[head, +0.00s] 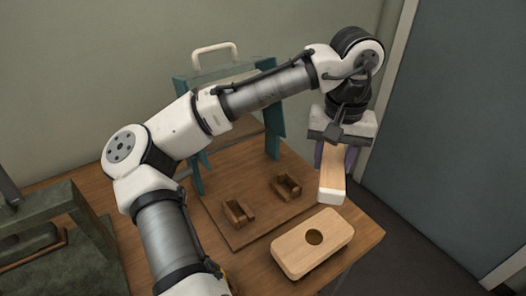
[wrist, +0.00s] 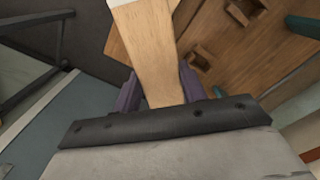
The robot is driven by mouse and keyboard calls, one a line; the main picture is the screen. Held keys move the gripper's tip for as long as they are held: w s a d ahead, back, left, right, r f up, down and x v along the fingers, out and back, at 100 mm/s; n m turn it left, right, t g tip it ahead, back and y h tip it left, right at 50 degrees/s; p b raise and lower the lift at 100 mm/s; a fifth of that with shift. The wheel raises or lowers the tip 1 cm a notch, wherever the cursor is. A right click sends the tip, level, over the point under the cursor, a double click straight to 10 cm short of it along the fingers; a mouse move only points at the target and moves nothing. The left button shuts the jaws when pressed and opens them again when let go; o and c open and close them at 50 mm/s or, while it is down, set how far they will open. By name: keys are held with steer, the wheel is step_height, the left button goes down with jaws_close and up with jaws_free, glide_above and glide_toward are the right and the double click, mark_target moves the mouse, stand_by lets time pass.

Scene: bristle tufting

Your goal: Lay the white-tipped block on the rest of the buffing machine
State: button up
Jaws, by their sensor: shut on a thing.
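The white-tipped block (head: 332,173) is a long pale wooden piece with a white end. My gripper (head: 335,155) is shut on it and holds it at the right side of the table, its white tip pointing down toward the front. In the wrist view the block (wrist: 147,55) runs up out of the frame between the purple fingers of my gripper (wrist: 158,90). The machine has a teal frame (head: 273,135) on a wooden base board (head: 252,232). Two small brown notched supports, left (head: 237,213) and right (head: 287,188), stand on the board; they look like the rest.
A pale wooden block with a round dark hole (head: 297,256) lies at the table's front right. A dark green machine (head: 55,250) stands at the left. A white handle (head: 214,55) tops the teal frame. A blue-grey door (head: 460,120) is at the right.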

steer(key=w+a+f+m+p, duration=0.3)
steer(key=a+m, duration=0.1)
steer(key=a, duration=0.3)
steer(key=w+a+f+m+p, duration=0.2)
steer(key=w+a+f+m, duration=0.1)
steer(key=a+m, duration=0.3)
steer(key=shift+n, duration=0.6)
steer(key=f+b, duration=0.5)
steer(key=shift+w+a+f, duration=0.1)
steer(key=shift+a+f, duration=0.1)
steer(key=shift+a, duration=0.1)
steer(key=shift+r+p, duration=0.1)
steer(key=shift+p, duration=0.6)
stand_by(0.3)
steer(key=shift+f+b, duration=0.95)
steer(key=shift+f, duration=1.2)
steer(key=shift+f, duration=0.45)
